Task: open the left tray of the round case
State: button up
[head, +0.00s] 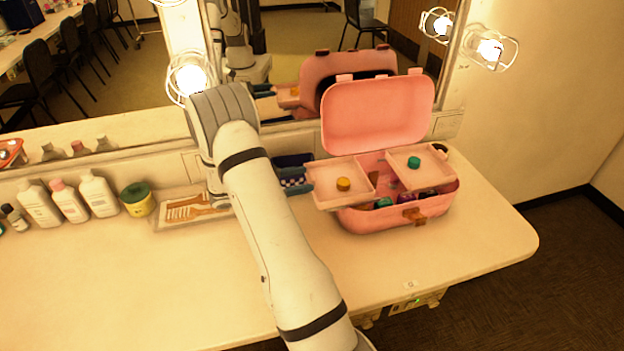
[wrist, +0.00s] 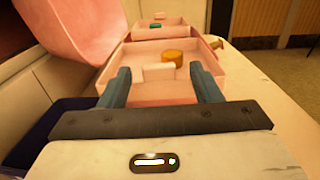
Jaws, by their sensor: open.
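The pink round case (head: 395,220) stands on the counter with its lid (head: 378,115) raised. Its left tray (head: 325,202), holding a yellow-orange jar (head: 343,184), sticks out past the case's left side. The right tray (head: 432,178) holds a teal jar (head: 413,162) and sits out to the right. My gripper (head: 311,179) is open at the left tray's left end. In the wrist view its fingers (wrist: 160,76) stand apart on either side of the tray's near part, with the yellow-orange jar (wrist: 178,57) beyond. I cannot tell whether they touch the tray.
Behind stands a mirror (head: 290,40) with lit bulbs. A dark blue box (head: 292,161) is beside my gripper. To the left are a comb tray (head: 163,222), a green-lidded jar (head: 138,200) and several bottles (head: 70,200). The front counter is clear.

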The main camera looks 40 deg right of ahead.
jog(key=v, duration=0.4)
dwell(0.4)
jog(key=s+a+r+m+t+y, duration=0.5)
jog(key=s+a+y, duration=0.3)
jog(key=s+a, duration=0.2)
jog(key=s+a+r+m+t+y, duration=0.4)
jog(key=s+a+r+m+y, duration=0.4)
jog(key=s+a, duration=0.3)
jog(key=shift+a+r+t+y, duration=0.15)
jog(key=shift+a+t+y, duration=0.15)
jog(key=shift+t, duration=0.1)
